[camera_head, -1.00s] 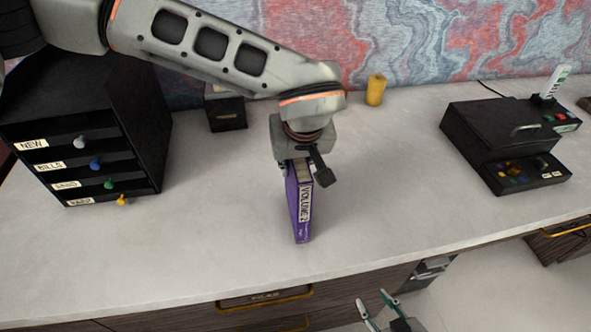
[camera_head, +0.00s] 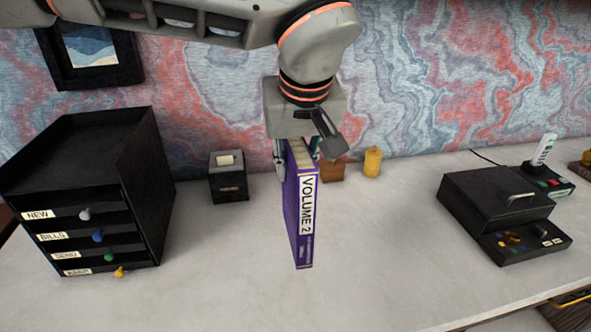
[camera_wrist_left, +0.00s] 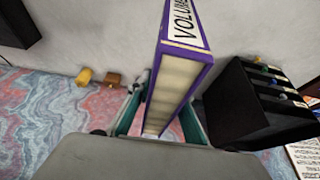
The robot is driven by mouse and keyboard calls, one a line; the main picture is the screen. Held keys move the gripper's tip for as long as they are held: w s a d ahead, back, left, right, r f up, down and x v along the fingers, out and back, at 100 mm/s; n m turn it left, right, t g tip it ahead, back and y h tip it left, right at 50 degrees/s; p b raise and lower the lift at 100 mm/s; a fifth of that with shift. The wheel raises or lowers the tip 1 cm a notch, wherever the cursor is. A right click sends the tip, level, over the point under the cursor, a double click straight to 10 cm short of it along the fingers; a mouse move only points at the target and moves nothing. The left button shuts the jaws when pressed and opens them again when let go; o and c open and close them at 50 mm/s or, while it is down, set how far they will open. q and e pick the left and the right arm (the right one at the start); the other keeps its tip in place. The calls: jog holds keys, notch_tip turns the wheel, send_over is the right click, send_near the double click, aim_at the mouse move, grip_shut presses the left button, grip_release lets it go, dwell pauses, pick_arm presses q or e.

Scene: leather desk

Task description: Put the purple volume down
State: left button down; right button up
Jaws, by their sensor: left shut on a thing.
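The purple volume (camera_head: 300,215) is upright in the head view, its white spine label reading "VOLUME 2". My left gripper (camera_head: 297,160) is shut on its upper end from above. The book appears raised above the pale desk top (camera_head: 390,250). In the left wrist view the purple volume (camera_wrist_left: 178,70) stretches away between the fingers of my left gripper (camera_wrist_left: 160,115), its page edges facing the camera. My right gripper does not show in the current frames.
A black drawer unit (camera_head: 90,195) with coloured knobs stands at the left. A small black box (camera_head: 228,180), a brown block (camera_head: 332,171) and a yellow cylinder (camera_head: 372,162) sit near the wall. A black machine (camera_head: 500,215) stands at the right. The desk's middle is clear.

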pick_arm(q)
jog(key=s+a+f, duration=0.1)
jog(key=a, duration=0.7)
jog(key=s+a+f, duration=0.2)
jog(key=a, duration=0.6)
jog(key=s+a+f+n, duration=0.1)
jog(key=s+a+f, duration=0.1)
jog(key=a, duration=0.6)
jog(key=shift+s+a+f+y, duration=0.15)
jog(key=shift+s+f+y, duration=0.1)
jog(key=shift+y, duration=0.05)
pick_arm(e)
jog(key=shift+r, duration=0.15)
